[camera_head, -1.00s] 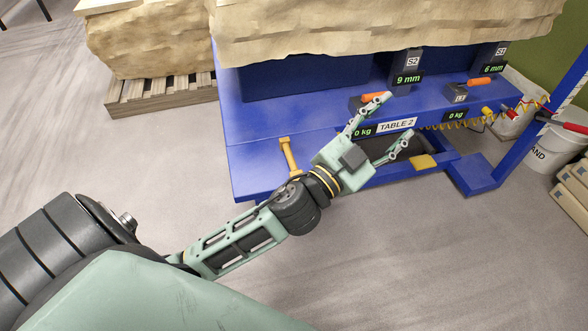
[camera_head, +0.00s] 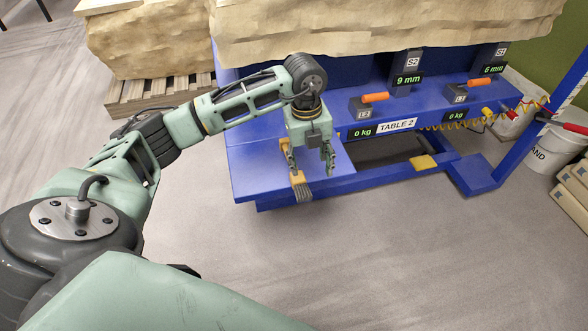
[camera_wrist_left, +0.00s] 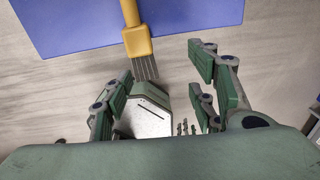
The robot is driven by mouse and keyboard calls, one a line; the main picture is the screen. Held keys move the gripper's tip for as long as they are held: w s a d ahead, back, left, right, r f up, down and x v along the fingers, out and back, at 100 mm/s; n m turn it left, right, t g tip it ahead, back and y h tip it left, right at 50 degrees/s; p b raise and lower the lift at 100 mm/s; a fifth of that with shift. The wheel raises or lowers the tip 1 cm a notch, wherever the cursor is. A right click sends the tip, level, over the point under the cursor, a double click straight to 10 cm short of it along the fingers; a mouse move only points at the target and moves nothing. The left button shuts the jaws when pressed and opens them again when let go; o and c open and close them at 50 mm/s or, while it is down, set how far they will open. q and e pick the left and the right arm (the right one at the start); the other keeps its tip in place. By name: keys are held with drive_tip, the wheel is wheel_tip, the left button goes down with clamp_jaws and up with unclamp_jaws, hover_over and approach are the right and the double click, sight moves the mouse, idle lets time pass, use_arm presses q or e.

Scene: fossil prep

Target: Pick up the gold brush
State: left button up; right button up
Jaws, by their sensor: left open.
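The gold brush (camera_head: 300,184) lies at the front edge of the blue table's low shelf, with its pale bristles toward me. Part of its handle is hidden behind my left gripper in the head view. My left gripper (camera_head: 312,170) is open, pointing down at the brush, with one finger close beside the handle. In the left wrist view the brush (camera_wrist_left: 137,40) shows its gold handle over the blue shelf and its bristles past the edge. Contact cannot be told.
The blue table (camera_head: 250,182) carries a large pale rock block (camera_head: 390,25) above the shelf. Orange-handled units (camera_head: 375,97) and a "TABLE 2" sign (camera_head: 397,125) are to the right. A white bucket (camera_head: 553,150) stands at far right. The floor in front is clear.

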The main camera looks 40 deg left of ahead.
sight(298, 178)
use_arm(q)
drive_tip(key=shift+a+r+y, duration=0.15)
drive_tip(key=shift+a+y, duration=0.25)
drive_tip(key=shift+a, duration=0.65)
drive_tip(key=shift+s+a+f+n, duration=0.1)
drive_tip(key=shift+a+f+n, duration=0.05)
drive_tip(key=shift+f, duration=0.3)
drive_tip(key=shift+s+a+f+n, duration=0.1)
drive_tip(key=shift+a+f+n, duration=0.05)
drive_tip(key=shift+f, duration=0.25)
wheel_tip(298, 178, down, 6)
drive_tip(key=shift+a+b, duration=0.15)
drive_tip(key=shift+b, duration=0.3)
use_arm(e)
drive_tip(key=shift+w+a+r, duration=0.1)
drive_tip(key=shift+w+r, duration=0.65)
drive_tip(key=shift+r, duration=0.35)
use_arm(q)
drive_tip(key=shift+c, duration=0.4)
